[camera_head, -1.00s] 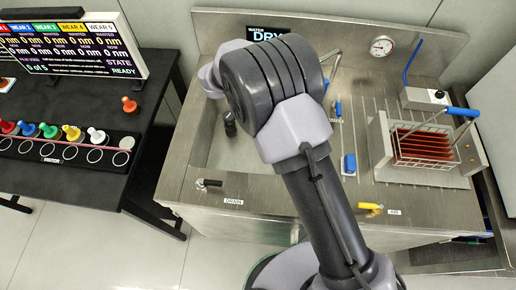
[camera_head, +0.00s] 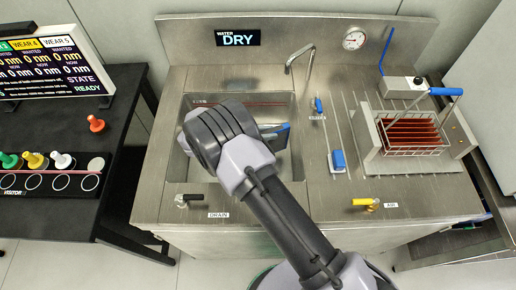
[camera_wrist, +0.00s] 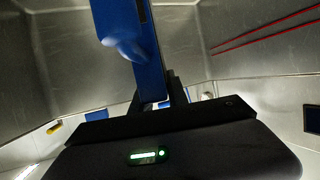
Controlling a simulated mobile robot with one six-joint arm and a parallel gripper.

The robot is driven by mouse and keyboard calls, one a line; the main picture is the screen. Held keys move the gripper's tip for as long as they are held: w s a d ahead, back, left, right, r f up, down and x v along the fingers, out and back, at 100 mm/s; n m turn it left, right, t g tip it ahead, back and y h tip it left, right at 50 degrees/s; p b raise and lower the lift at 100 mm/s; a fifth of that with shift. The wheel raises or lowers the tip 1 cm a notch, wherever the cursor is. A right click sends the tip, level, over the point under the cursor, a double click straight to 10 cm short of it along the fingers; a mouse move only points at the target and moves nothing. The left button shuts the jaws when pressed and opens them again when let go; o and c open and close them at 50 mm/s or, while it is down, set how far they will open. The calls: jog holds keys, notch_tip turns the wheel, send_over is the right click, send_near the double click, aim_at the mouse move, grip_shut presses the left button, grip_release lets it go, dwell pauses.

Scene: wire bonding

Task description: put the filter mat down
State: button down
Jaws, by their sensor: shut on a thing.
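The held thing, which I take to be the filter mat (camera_wrist: 128,45), is a blue flat-edged piece with a pale blurred patch, rising through the top middle of the wrist view. My gripper (camera_wrist: 163,92) is shut on its lower part in that view. In the head view a blue-and-dark edge of it (camera_head: 279,131) shows beyond my arm, over the steel sink basin (camera_head: 240,104). My arm hides the fingers there. I cannot tell whether the mat touches the basin.
A faucet (camera_head: 300,60) stands behind the basin's right side. A blue block (camera_head: 338,160) lies on the counter, left of a rack with red-brown plates (camera_head: 410,135). A black drain handle (camera_head: 188,200) and yellow air handle (camera_head: 367,202) are at the front. The display (camera_head: 238,38) reads DRY.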

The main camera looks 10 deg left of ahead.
notch_tip(320, 180, down, 4)
jog(key=shift+f+b, duration=0.2)
jog(key=shift+b, duration=0.5)
jog(key=shift+r, duration=0.1)
jog(key=c, duration=1.7)
grip_release()
jog(key=o, duration=0.4)
